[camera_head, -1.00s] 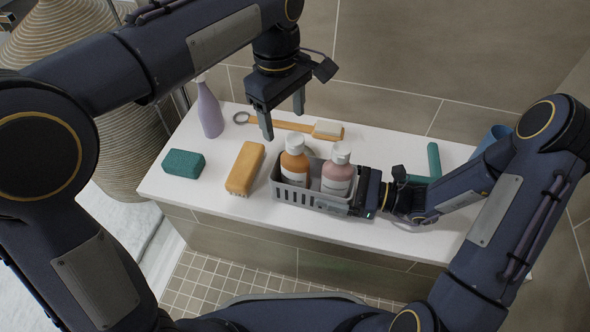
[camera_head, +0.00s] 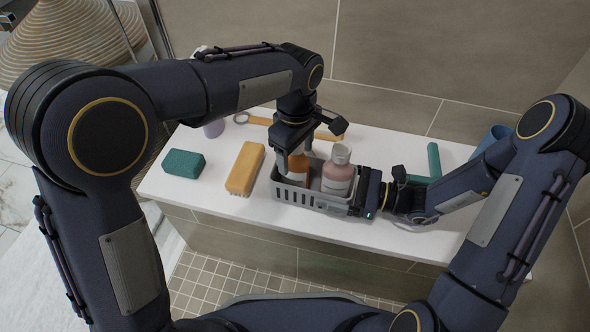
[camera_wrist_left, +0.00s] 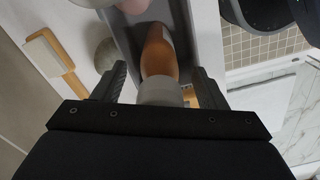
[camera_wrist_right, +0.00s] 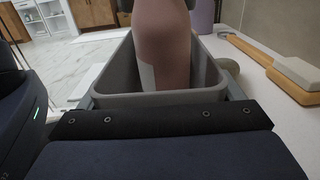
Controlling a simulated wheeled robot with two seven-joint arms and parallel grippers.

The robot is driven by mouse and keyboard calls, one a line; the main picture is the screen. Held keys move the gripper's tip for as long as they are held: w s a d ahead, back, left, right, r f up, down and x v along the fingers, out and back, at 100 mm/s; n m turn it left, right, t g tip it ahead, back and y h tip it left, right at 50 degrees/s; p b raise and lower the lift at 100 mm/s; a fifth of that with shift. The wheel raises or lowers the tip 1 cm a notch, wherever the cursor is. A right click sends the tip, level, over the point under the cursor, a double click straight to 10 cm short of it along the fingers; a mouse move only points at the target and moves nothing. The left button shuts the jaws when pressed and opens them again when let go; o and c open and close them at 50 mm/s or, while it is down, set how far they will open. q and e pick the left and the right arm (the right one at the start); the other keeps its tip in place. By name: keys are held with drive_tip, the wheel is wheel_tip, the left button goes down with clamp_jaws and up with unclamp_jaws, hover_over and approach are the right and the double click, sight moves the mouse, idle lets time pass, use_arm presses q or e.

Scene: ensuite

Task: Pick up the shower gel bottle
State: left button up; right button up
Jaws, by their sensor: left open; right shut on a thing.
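An orange bottle with a pale cap (camera_wrist_left: 160,55) and a pink bottle with a white cap (camera_head: 338,172) stand upright in a grey slotted caddy (camera_head: 312,200). I cannot read which label says shower gel. My left gripper (camera_head: 293,154) is open, pointing down over the orange bottle. In the left wrist view its fingers lie on either side of the cap; contact cannot be told. My right gripper (camera_head: 368,192) is shut on the caddy's right end wall. The right wrist view shows that wall (camera_wrist_right: 160,98) at the jaws, with the pink bottle behind it.
On the white bench (camera_head: 215,222) are a green sponge (camera_head: 183,163), a yellow brush block (camera_head: 245,168), a wooden brush (camera_head: 258,120), a partly hidden purple bottle (camera_head: 213,128) and a green tool (camera_head: 434,160). A blue cup (camera_head: 492,138) stands right. A tiled wall rises behind.

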use_arm(q)
drive_tip(key=shift+f, duration=0.55)
drive_tip(key=shift+r, duration=0.1)
clamp_jaws()
